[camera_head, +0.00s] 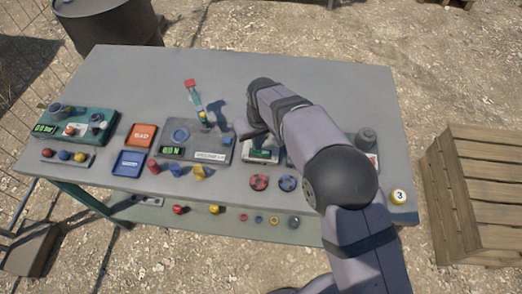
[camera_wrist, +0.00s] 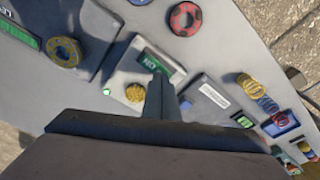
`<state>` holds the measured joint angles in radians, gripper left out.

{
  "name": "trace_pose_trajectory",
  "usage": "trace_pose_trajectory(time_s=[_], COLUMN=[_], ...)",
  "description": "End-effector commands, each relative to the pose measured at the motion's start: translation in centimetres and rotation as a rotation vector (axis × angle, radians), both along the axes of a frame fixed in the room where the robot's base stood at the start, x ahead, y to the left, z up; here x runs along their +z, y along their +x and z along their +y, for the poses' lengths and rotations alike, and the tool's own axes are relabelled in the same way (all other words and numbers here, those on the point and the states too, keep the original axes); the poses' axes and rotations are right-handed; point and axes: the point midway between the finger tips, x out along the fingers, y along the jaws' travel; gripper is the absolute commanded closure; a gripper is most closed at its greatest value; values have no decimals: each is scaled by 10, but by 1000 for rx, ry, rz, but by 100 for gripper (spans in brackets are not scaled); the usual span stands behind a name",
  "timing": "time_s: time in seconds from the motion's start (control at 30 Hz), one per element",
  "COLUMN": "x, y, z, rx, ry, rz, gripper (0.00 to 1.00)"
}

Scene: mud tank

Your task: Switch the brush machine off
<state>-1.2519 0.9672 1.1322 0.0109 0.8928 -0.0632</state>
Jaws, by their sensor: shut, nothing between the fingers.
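A small grey machine (camera_head: 262,150) with a lit green display sits near the middle of the table, partly hidden by my arm. I cannot be sure that it is the brush machine. In the wrist view its display (camera_wrist: 160,66), a round yellow bristly piece (camera_wrist: 135,93) and a small lit green lamp (camera_wrist: 107,92) show. My gripper (camera_wrist: 162,92) is shut and empty, with its fingertips over this machine beside the yellow piece. I cannot tell whether they touch it. A switch is not clearly visible.
Another machine with a ringed knob (camera_wrist: 65,52) stands close by. A grey machine (camera_head: 195,150) with an upright arm, a green unit (camera_head: 75,124) and red (camera_head: 142,135) and blue (camera_head: 129,163) trays are left. Discs (camera_head: 259,182) lie in front. The table's back is clear.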

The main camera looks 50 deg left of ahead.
Motion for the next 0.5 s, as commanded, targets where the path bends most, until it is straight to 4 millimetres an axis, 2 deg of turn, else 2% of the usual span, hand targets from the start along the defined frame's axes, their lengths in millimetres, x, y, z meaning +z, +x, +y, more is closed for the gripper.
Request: trace_pose_trajectory(time_s=[0.5], x=[-8], y=[0], z=[0], rx=[0], ry=[0], rz=[0], gripper=[100])
